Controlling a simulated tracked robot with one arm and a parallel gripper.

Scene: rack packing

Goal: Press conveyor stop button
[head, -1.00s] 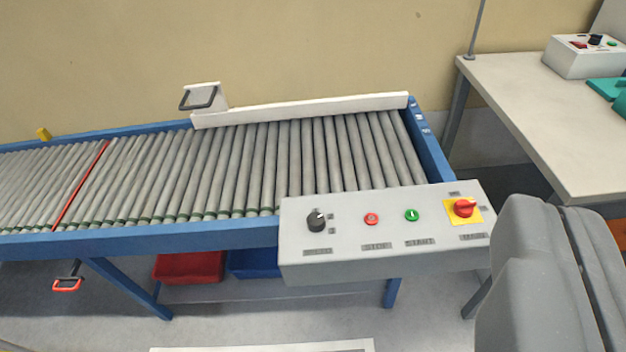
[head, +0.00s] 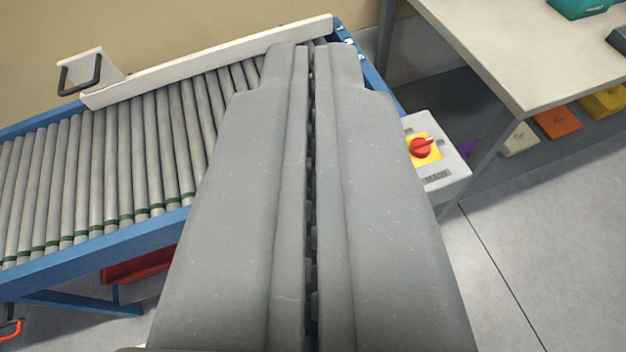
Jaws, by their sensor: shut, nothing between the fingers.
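My gripper (head: 311,48) is shut and empty, its two grey fingers side by side in the middle of the view. It covers most of the grey control panel (head: 455,165). Only the panel's right end shows, with a red rotary switch (head: 421,148) on a yellow plate (head: 437,154). The red stop button and the green start button are hidden behind the gripper. The roller conveyor (head: 120,165) runs to the left behind the gripper. I cannot tell how far the fingertips are from the panel.
A pale table (head: 500,50) stands at the upper right, with coloured bins (head: 557,122) below it. A white guide rail (head: 215,62) with a black handle (head: 80,74) lines the conveyor's far side. A red bin (head: 140,265) sits under the conveyor. Floor (head: 540,240) is clear at the right.

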